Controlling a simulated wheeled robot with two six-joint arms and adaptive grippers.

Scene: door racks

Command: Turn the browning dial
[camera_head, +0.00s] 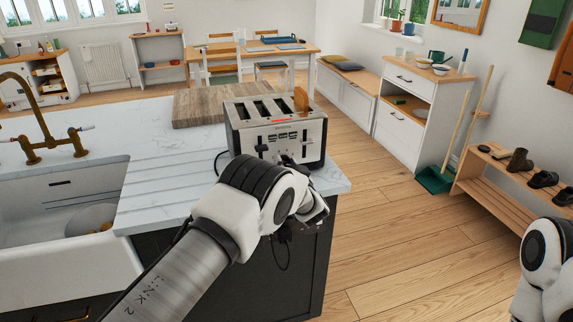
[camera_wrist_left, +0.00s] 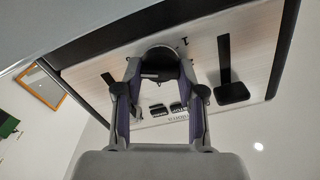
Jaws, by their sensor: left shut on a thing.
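A silver and black toaster (camera_head: 278,127) stands at the counter's right end, with a slice of bread (camera_head: 301,98) in its right slot. My left gripper (camera_head: 291,162) reaches its front; my wrist hides part of the lower front in the head view. In the left wrist view, the toaster front (camera_wrist_left: 205,62) appears upside down. There the left gripper (camera_wrist_left: 158,72) is shut on the dark round browning dial (camera_wrist_left: 158,54), one finger on each side. The dial's pointer mark cannot be made out. My right gripper is out of view.
A dark lever (camera_wrist_left: 232,88) and several small buttons (camera_wrist_left: 178,108) are close to the fingers. A wooden board (camera_head: 198,108) lies behind the toaster, and the sink (camera_head: 60,200) is to the left. Floor is open right of the counter.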

